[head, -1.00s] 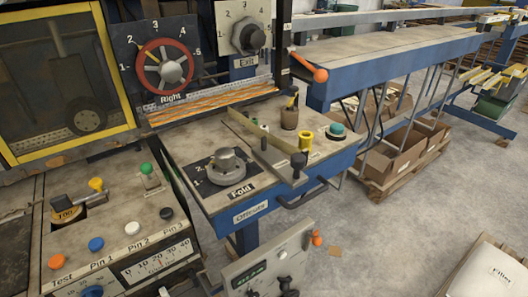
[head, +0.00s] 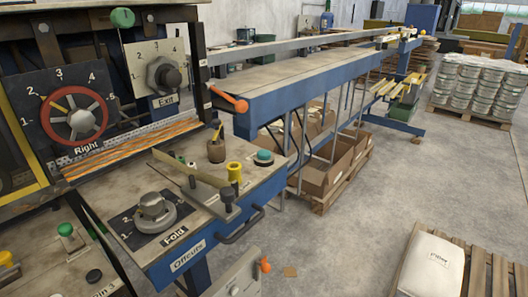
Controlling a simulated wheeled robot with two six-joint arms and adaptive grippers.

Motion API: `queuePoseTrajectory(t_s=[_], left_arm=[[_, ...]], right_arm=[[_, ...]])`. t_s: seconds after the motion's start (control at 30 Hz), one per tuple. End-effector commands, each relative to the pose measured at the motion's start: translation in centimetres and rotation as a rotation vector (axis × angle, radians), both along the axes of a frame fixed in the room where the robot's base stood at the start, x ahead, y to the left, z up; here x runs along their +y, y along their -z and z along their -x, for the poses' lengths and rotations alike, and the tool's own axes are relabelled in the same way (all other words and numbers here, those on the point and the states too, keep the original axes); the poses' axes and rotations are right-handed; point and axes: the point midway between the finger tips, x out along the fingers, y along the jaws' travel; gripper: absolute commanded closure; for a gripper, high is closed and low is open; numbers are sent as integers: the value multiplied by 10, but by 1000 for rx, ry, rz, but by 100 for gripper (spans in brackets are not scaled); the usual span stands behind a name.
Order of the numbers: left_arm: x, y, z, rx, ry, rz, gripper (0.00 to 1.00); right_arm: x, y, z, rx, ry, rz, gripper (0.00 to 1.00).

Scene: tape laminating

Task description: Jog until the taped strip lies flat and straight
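The Exit dial (head: 165,76) is to the right of the Right dial. The Fold knob (head: 152,208) stands on the small front table. A green push button (head: 66,232) is at the lower left, and a teal button (head: 263,157) is at the table's right. Neither of my grippers is in view.
A long blue-edged conveyor table (head: 310,78) runs to the back right, with an orange-tipped lever (head: 236,103) at its near end. Cardboard boxes (head: 325,172) sit beneath. A white sack (head: 432,264) lies on a pallet at the lower right.

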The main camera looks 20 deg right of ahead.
Motion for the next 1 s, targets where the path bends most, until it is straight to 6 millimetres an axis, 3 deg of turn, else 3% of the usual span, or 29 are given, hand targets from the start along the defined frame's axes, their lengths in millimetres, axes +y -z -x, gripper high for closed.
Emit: queuePoseTrajectory(t_s=[0.1, 0.4, 1.0], left_arm=[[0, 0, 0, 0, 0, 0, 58], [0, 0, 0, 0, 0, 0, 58], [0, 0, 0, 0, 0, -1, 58]], right_arm=[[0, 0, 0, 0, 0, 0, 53], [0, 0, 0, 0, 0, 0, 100], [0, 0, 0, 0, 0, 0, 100]])
